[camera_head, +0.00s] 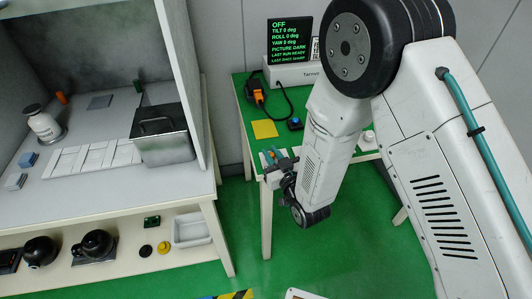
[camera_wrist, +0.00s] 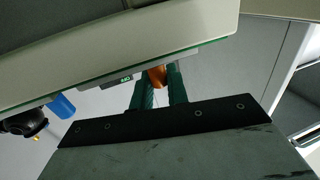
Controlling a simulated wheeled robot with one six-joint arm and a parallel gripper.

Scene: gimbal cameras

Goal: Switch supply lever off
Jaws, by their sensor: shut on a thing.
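The supply lever is a small orange handle (camera_wrist: 157,76) in the wrist view, beside a grey plate with an OFF label (camera_wrist: 125,79) at the table's edge. My gripper (camera_wrist: 160,92) has its green fingers closed on the orange handle, one on each side. In the head view my gripper (camera_head: 278,156) is at the front edge of the green-topped table (camera_head: 252,112). The lever's base and exact angle are hidden. A black display (camera_head: 290,40) at the back of the table reads OFF, with tilt, roll and yaw at 0 deg and picture dark.
A black-and-orange handheld device (camera_head: 256,90), a yellow pad (camera_head: 264,129) and a blue-topped control (camera_head: 295,124) are on the table near my gripper. A grey cabinet with a metal bin (camera_head: 163,148) stands at left. Green floor between them is clear.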

